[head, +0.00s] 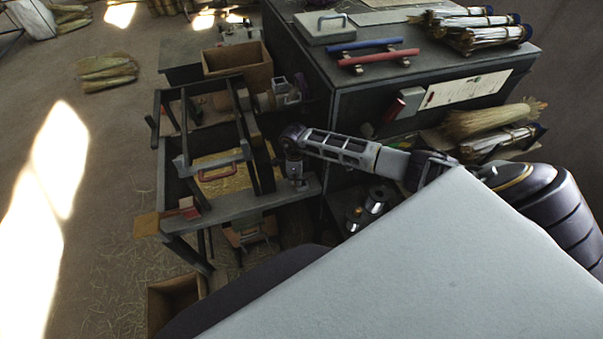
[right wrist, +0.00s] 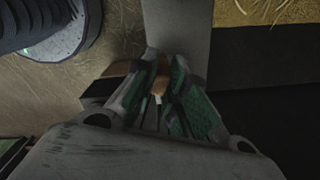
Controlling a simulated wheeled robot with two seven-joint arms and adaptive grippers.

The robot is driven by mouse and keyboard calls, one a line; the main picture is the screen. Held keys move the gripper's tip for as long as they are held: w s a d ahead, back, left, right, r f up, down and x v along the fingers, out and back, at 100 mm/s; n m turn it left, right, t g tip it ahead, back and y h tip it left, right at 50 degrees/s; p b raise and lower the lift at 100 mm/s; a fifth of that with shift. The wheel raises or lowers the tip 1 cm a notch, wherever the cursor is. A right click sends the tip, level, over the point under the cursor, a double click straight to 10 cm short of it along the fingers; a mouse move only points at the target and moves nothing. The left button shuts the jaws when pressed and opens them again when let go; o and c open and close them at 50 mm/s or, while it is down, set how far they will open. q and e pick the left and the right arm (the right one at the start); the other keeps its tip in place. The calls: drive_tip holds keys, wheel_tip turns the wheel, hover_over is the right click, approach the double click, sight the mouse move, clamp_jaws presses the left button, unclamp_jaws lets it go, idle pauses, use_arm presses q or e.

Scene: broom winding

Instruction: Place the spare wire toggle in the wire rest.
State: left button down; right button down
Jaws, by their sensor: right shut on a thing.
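My right gripper (head: 297,184) points down over the front grey ledge of the winding bench (head: 240,204). In the right wrist view its green-padded fingers (right wrist: 160,88) are closed on a small tan wooden piece, which looks like the wire toggle (right wrist: 161,68). Its lower end is partly hidden between the fingers. The toggle is too small to make out in the head view. I cannot tell for sure which part is the wire rest. My left gripper is not in view.
A red handle (head: 215,172) lies inside the bench frame. An open wooden box (head: 240,66) stands behind. Metal cylinders (head: 376,200) stand right of the gripper. The straw-strewn floor at left is open.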

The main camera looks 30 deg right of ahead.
drive_tip(key=shift+w+d, duration=0.2)
drive_tip(key=shift+d, duration=0.7)
drive_tip(key=shift+w+d, duration=0.2)
drive_tip(key=shift+d, duration=0.65)
drive_tip(key=shift+f, duration=0.15)
drive_tip(key=shift+f+p, duration=0.65)
drive_tip(key=shift+f, duration=0.95)
drive_tip(key=shift+f, duration=0.15)
drive_tip(key=c, duration=1.5)
unclamp_jaws()
drive_tip(key=shift+o, duration=0.2)
